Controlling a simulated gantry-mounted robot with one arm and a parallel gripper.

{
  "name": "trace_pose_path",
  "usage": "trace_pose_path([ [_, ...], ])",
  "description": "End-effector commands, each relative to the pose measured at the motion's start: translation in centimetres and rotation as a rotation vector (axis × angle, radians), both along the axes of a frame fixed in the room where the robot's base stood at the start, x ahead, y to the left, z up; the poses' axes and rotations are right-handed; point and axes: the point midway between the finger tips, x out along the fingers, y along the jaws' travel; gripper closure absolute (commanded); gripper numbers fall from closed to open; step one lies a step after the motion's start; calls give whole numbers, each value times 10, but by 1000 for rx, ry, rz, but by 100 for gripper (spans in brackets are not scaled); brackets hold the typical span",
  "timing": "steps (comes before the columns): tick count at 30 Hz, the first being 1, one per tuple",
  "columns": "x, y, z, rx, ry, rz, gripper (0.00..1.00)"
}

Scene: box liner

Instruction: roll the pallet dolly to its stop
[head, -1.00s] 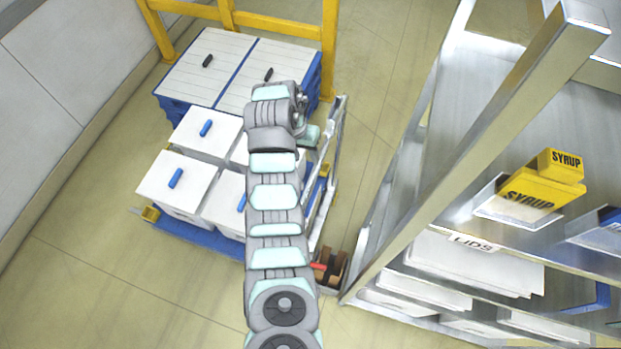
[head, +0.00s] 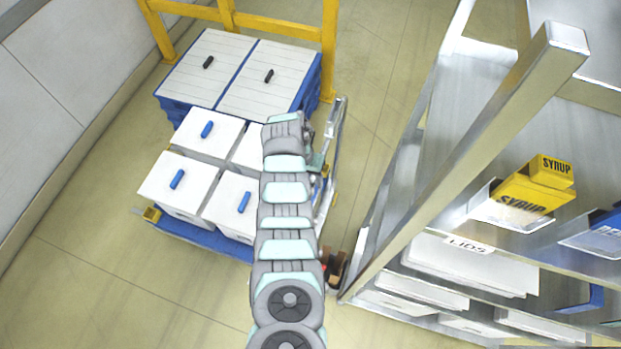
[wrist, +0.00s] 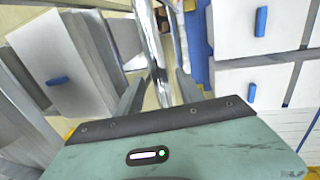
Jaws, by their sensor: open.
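The pallet dolly has a blue deck (head: 205,236) carrying several white boxes (head: 180,185) with blue handles. A chrome push handle (head: 334,150) stands along its right side. My gripper (head: 318,165) is at this handle, partly hidden behind my arm in the head view. In the wrist view my open gripper (wrist: 160,98) has its fingers on either side of the chrome bar (wrist: 151,45); I cannot tell whether they touch it. A yellow frame (head: 232,18) stands at the far end; I cannot tell if it is the stop.
Blue crates with white slatted lids (head: 268,78) stand between the boxes and the yellow frame. A metal rack (head: 470,165) with a yellow syrup box (head: 535,188) stands close on the right. A wall (head: 70,80) runs along the left. Floor (head: 90,290) is clear at front left.

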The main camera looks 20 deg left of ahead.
Motion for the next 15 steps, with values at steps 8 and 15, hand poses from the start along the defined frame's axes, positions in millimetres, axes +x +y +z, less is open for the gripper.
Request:
trace_pose_path([
  [8, 1, 0, -2, 2, -3, 1, 56],
  [15, 0, 0, -2, 2, -2, 0, 68],
])
